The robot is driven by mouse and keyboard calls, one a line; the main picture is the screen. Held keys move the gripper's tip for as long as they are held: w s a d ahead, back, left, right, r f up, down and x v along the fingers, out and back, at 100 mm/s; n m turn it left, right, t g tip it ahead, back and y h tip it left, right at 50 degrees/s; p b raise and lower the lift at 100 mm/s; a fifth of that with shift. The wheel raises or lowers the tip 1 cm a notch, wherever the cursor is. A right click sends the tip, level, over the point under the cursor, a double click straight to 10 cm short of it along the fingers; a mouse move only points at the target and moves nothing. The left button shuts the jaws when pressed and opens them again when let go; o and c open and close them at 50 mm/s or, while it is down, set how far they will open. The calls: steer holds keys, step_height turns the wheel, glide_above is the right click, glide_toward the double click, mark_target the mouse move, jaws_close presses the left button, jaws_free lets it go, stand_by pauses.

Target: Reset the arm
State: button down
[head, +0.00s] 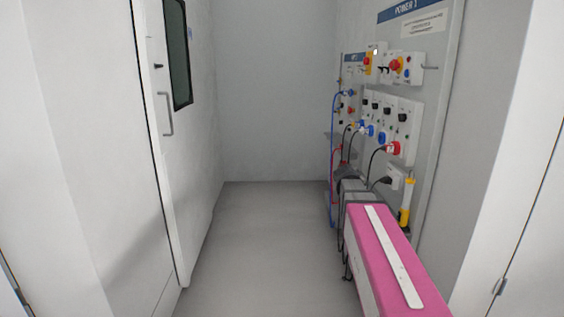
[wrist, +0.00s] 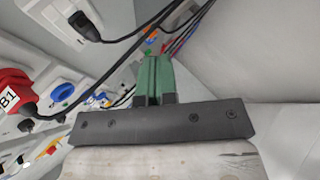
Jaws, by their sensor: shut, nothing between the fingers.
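My gripper (wrist: 154,62) shows in the wrist view as two green fingers on a dark bar with screws. The fingers lie side by side, shut, with nothing between them. Cables hang beyond the fingertips, and I cannot tell how close they are. In the head view I cannot make out my gripper clearly.
A wall panel (head: 443,60) on the right carries switches, sockets, plugs and hanging cables. A red plug (head: 391,148) sits low on it; a red plug marked B1 (wrist: 14,92) shows in the wrist view. A door (head: 162,100) is on the left. The floor (head: 262,255) between is clear.

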steer(key=s+a+f+m+g+y, duration=0.3)
steer(key=s+a+f, duration=0.3)
steer(key=s+f, duration=0.5)
steer(key=s+a+f+m+g+y, duration=0.3)
steer(key=s+a+f, duration=0.3)
steer(key=s+f, duration=0.5)
steer(key=shift+s+a+f+g+y, duration=0.3)
steer(key=shift+s+a+f+g, duration=0.1)
steer(key=shift+s+g, duration=0.1)
